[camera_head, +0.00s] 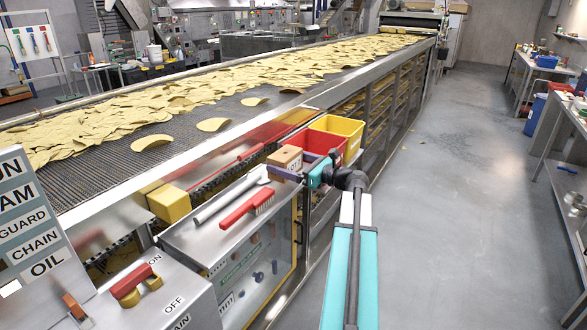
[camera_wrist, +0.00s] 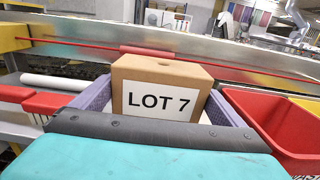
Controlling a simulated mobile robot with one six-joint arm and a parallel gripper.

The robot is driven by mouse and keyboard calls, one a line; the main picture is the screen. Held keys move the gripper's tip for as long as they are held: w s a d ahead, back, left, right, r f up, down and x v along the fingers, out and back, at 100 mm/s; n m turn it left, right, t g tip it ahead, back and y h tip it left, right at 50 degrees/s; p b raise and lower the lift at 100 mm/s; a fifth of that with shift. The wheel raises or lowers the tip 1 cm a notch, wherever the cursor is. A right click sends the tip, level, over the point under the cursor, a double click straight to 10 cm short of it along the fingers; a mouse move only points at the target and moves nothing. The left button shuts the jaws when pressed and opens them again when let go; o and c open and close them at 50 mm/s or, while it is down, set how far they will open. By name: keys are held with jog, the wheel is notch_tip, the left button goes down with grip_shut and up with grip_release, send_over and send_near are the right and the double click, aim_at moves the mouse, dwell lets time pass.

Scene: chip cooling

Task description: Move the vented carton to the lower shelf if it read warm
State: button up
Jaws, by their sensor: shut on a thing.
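A small brown carton (camera_wrist: 162,72) with a white "LOT 7" label faces me in the wrist view, with a small dark mark on its top. It also shows in the head view (camera_head: 285,157), beside the conveyor. My gripper (camera_head: 297,174) has its lavender fingers along both sides of the carton and is shut on it. In the wrist view, the gripper's dark palm bar crosses below the label. The carton looks upright. Its underside is hidden, so I cannot tell whether it touches a surface.
A red bin (camera_head: 318,146) and a yellow bin (camera_head: 340,130) stand just right of the carton. The conveyor (camera_head: 225,120) carries many chips behind it. A red-handled brush (camera_head: 247,208) lies on the metal cabinet top at left.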

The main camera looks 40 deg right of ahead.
jog(key=shift+f, duration=0.1)
jog(key=shift+f+p, duration=0.45)
jog(key=shift+f, duration=1.3)
jog(key=shift+f, duration=0.15)
jog(key=o, duration=1.1)
jog(key=b+v, duration=0.2)
jog(key=v, duration=1)
jog(key=shift+s+b, duration=0.1)
jog(key=shift+b, duration=0.25)
